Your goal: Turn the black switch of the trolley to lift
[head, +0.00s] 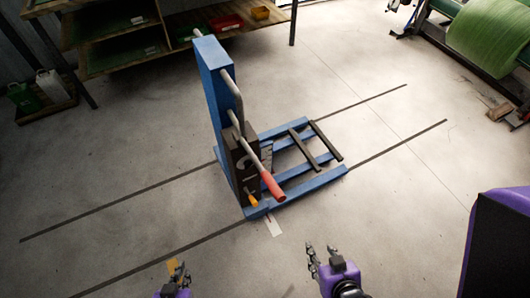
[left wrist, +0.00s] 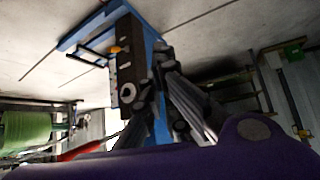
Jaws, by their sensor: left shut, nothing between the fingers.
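The blue trolley (head: 212,78) stands upright on the floor in the middle of the head view. A dark control box (head: 240,165) is on its mast, with an orange-yellow handle (head: 252,201) low on it and a red-gripped lever (head: 272,186) beside it. My right gripper (head: 322,249) is open and empty, right of the left one.
Wooden shelving (head: 115,50) with red, green and yellow bins stands at the back left. A green roll (head: 490,35) on a machine is at the back right. Dark floor lines pass the trolley.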

